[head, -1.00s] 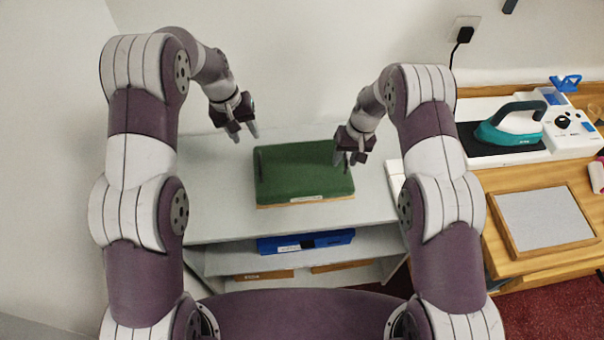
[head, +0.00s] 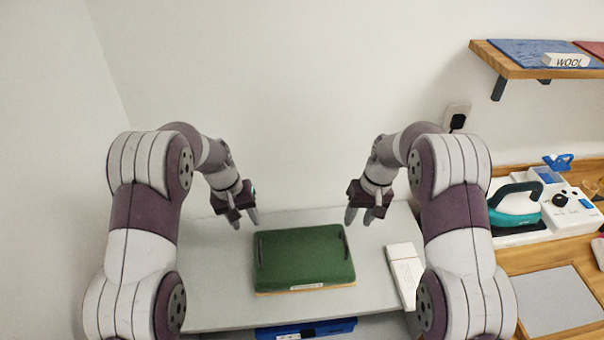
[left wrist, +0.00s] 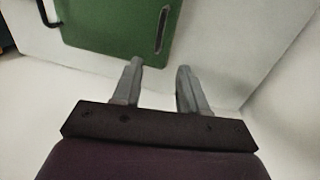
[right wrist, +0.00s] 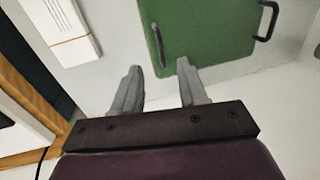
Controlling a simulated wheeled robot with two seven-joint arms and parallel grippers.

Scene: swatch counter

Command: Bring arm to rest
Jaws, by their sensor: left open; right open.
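My left gripper (head: 246,221) is open and empty, held above the left back part of the grey shelf top, left of a green case. In the left wrist view its two fingers (left wrist: 159,85) are spread with nothing between them. My right gripper (head: 366,217) is open and empty behind and right of the green case. In the right wrist view its fingers (right wrist: 158,85) are also apart. The green case (head: 303,258) lies flat on the grey unit, a dark handle at each side. Neither gripper touches it.
A white box (head: 404,270) lies on the grey top (head: 215,290) right of the case. A blue case (head: 305,330) sits on the shelf below. A wooden bench at right carries a teal iron (head: 515,205). A wall shelf (head: 540,70) holds a "WOOL" sign.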

